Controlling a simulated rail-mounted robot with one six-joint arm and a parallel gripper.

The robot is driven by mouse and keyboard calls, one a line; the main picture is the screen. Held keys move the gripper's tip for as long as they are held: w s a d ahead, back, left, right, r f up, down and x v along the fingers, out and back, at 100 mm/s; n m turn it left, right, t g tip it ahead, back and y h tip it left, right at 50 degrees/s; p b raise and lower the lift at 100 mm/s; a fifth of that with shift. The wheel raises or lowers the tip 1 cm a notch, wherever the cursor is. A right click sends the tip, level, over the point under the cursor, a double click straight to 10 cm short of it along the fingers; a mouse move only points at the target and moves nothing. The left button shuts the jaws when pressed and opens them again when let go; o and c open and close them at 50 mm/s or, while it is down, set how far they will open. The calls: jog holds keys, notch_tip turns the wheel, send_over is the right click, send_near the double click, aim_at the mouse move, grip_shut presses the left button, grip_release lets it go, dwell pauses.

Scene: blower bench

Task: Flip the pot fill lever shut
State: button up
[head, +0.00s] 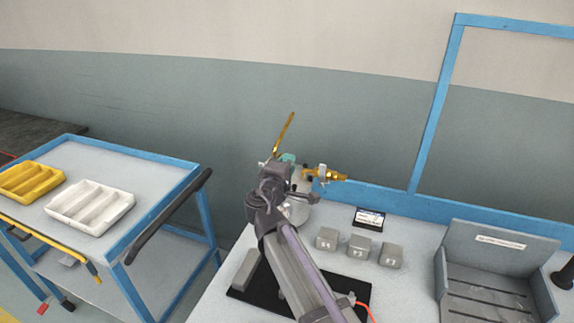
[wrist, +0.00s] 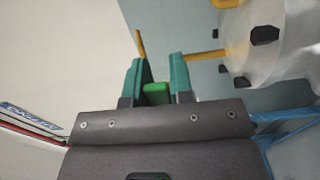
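The pot fill lever is a long yellow bar (head: 285,132) in the head view, standing up and tilted right, just above my gripper (head: 288,158). In the wrist view my gripper (wrist: 160,72) has two teal fingers apart, with bare background between their tips. A yellow bar end (wrist: 140,43) shows past the left finger, and another yellow piece (wrist: 203,54) runs right from the right finger. I cannot tell whether either touches a finger. The pot (head: 300,210) is mostly hidden behind my arm; its pale round body (wrist: 285,45) fills the wrist view's upper right.
A brass fitting (head: 328,174) sticks out right of my gripper. Several grey blocks (head: 360,248), a small dark sign (head: 369,218) and a grey slotted bin (head: 490,275) occupy the bench. A blue-framed cart (head: 110,215) with yellow and white trays stands left.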

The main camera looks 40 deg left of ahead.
jog(key=o, duration=0.4)
jog(key=shift+s, duration=0.1)
jog(key=v, duration=1)
jog(key=shift+s+d, duration=0.1)
jog(key=shift+s, duration=0.2)
jog(key=w+d+f+m+g+h, duration=0.1)
jog(key=d+f+m+g+h, duration=0.25)
jog(key=d, duration=0.35)
jog(key=w+d+f+m+g+h+p, duration=0.1)
jog(key=d+f+m+g+h, duration=0.15)
jog(key=d+f, duration=0.4)
jog(key=w+d+f+m+g+h, duration=0.15)
jog(key=d+m+g, duration=0.25)
jog(key=d, duration=0.5)
jog(key=d+m+g, duration=0.2)
jog(key=d+m, duration=0.1)
jog(key=d, duration=0.8)
jog(key=d+f+m+g+y+p, duration=0.1)
jog(key=d+m+g, duration=0.2)
jog(key=d, duration=0.8)
jog(key=d+f+m+g+y+p, duration=0.1)
jog(key=d+m, duration=0.4)
jog(key=d, duration=0.6)
jog(key=shift+s+f+g+y, duration=0.1)
jog(key=shift+f+g+y, duration=0.15)
jog(key=shift+g, duration=0.45)
